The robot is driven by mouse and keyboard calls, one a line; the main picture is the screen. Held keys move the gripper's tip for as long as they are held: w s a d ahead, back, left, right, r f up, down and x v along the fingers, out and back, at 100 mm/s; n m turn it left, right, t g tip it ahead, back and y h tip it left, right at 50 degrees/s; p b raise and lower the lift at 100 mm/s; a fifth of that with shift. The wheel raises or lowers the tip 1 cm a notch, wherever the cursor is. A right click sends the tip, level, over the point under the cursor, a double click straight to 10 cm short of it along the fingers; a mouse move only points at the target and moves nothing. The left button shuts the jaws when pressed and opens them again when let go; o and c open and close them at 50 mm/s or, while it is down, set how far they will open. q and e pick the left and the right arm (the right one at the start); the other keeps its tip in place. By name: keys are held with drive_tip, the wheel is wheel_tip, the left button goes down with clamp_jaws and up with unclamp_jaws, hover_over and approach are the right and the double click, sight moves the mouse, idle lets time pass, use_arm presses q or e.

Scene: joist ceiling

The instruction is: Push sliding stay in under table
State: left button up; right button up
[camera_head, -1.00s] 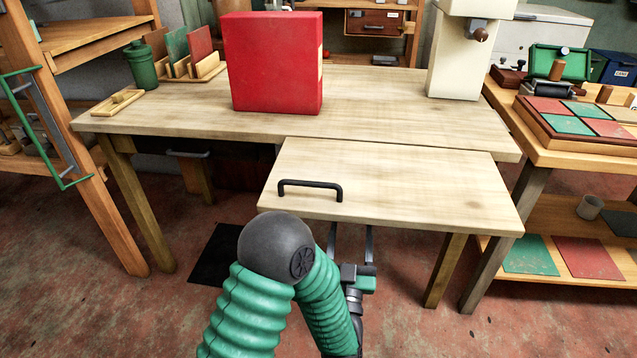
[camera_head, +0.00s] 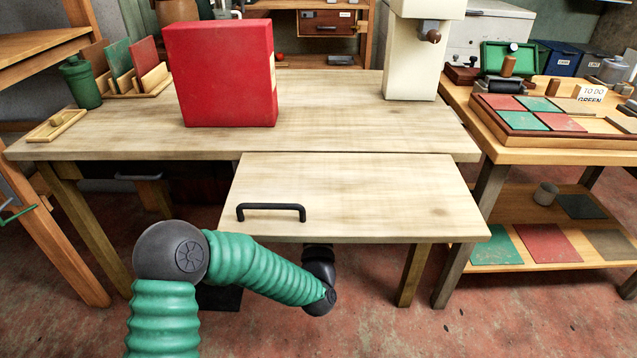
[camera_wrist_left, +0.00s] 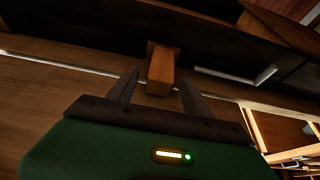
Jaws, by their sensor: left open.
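A wooden table (camera_head: 330,110) has a front leaf (camera_head: 350,185) with a black handle (camera_head: 271,208) on its top face. In the left wrist view a short wooden bar (camera_wrist_left: 160,68), apparently the sliding stay, sticks out under the table. My left gripper (camera_wrist_left: 159,82) is open, with one finger on each side of the bar's near end. I cannot tell if the fingers touch it. In the head view my left arm reaches under the leaf, which hides the gripper and the stay. My right gripper is not in view.
A large red box (camera_head: 222,75), a cream machine (camera_head: 420,55) and a green canister (camera_head: 80,85) stand on the table. A side bench (camera_head: 555,155) with colored tiles is at the right. A table leg (camera_head: 413,275) stands below the leaf's right part.

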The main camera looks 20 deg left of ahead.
use_arm(q)
drive_tip(key=shift+x, duration=0.95)
drive_tip(key=shift+s, duration=0.1)
clamp_jaws()
idle(0.6)
